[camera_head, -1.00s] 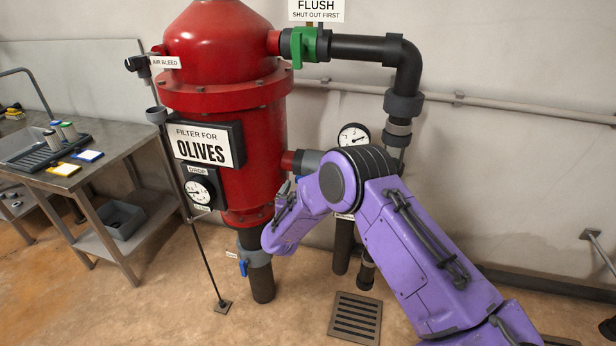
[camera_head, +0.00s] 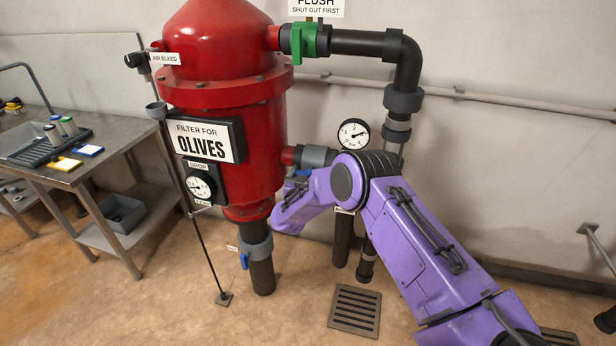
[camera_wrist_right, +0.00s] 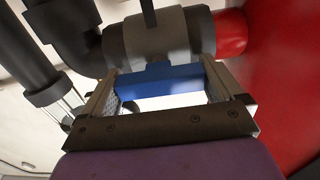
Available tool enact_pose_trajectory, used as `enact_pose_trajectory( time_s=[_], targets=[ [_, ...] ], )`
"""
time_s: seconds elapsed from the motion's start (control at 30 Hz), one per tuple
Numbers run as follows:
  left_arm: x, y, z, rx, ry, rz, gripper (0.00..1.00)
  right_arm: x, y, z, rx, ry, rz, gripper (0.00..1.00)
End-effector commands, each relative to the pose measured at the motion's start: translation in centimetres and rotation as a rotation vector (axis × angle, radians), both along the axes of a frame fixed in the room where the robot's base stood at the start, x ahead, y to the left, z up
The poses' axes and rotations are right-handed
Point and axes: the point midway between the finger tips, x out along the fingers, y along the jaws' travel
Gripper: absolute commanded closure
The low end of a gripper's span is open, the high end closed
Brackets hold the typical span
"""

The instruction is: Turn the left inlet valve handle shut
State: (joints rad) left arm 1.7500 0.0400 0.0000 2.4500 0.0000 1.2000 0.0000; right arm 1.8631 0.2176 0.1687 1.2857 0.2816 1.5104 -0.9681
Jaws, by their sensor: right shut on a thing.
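A grey valve body (camera_head: 314,157) sits on a short side pipe at the right of the red filter tank. Its blue handle (camera_head: 303,172) shows just below it, partly hidden by my purple right arm. In the right wrist view the blue handle (camera_wrist_right: 160,88) lies between the two fingers of my right gripper (camera_wrist_right: 165,92), under the grey valve body (camera_wrist_right: 158,40). The right gripper is shut on this handle. In the head view its fingertips are hardly visible. Another blue handle (camera_head: 244,261) is on the pipe below the tank. My left gripper is not in view.
The red filter tank (camera_head: 215,97) stands close left of my right gripper. A round gauge (camera_head: 353,134) and a dark pipe (camera_head: 408,62) are behind and above my arm. A floor grate (camera_head: 355,310) lies below. A metal table (camera_head: 107,140) stands at the left.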

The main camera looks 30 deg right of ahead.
Motion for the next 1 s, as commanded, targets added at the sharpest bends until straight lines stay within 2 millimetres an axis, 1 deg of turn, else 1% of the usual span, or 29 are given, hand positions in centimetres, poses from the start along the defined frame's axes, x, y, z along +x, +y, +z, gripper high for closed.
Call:
enact_pose_trajectory(
  time_s=[0.27,1.0],
  targets=[
    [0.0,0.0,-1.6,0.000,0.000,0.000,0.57,0.0,0.0,-0.4,0.083,-0.096,0.000,0.36],
    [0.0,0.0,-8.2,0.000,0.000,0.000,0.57,-0.2,-0.1,-0.7,0.531,-0.619,-0.001,0.36]
  ],
)
